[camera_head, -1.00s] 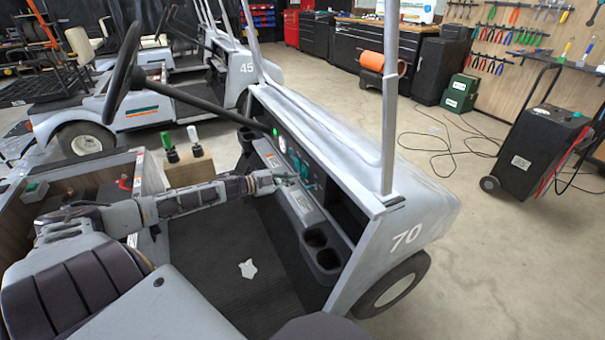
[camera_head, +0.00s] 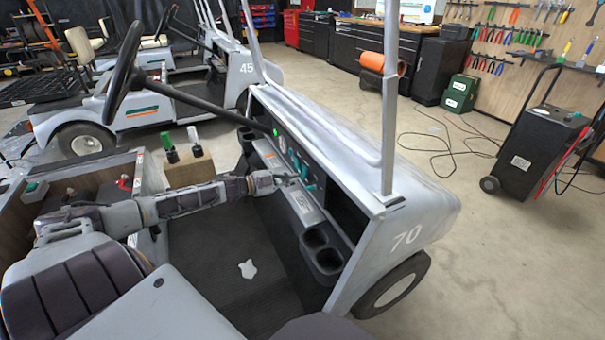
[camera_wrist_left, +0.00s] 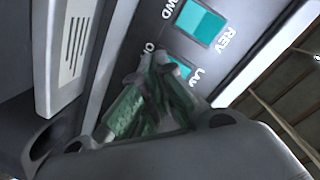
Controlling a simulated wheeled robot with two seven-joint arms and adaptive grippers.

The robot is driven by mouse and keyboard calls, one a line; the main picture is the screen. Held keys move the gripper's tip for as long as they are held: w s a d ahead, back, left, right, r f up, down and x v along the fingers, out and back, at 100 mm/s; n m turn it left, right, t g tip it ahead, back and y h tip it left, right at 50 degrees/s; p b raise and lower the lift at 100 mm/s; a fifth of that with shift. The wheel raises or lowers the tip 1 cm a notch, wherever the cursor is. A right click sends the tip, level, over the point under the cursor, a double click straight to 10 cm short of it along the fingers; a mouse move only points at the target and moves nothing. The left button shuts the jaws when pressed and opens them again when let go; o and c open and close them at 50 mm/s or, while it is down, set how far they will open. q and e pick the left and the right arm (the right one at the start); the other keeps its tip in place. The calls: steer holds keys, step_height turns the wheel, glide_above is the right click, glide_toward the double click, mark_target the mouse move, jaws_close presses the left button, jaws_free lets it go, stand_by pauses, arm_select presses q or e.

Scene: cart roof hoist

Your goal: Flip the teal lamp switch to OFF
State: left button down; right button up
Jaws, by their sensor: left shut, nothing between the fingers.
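The teal lamp switch (camera_wrist_left: 181,67) sits on the dark dashboard panel in the left wrist view. Only a sliver of it shows beside the partly covered "LAM" lettering; my fingers hide the rest, so its position cannot be told. My left gripper (camera_wrist_left: 145,105) is shut and empty, with its green-padded fingertips over or against the switch; contact cannot be told. In the head view the left gripper (camera_head: 284,179) reaches across the cart to the dashboard (camera_head: 292,190), close to small teal switches. My right gripper is not in view.
A larger teal FWD/REV switch (camera_wrist_left: 202,22) sits close above the lamp switch in the wrist view. The steering wheel (camera_head: 122,75) and its column pass left of the dashboard. Cup holders (camera_head: 321,248) lie nearer me.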

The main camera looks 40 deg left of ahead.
arm_select(q)
steer(key=shift+b+x, duration=1.2)
steer(key=shift+b, duration=0.15)
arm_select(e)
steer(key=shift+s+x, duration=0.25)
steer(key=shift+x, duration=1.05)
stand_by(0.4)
arm_select(q)
steer(key=shift+r, duration=0.1)
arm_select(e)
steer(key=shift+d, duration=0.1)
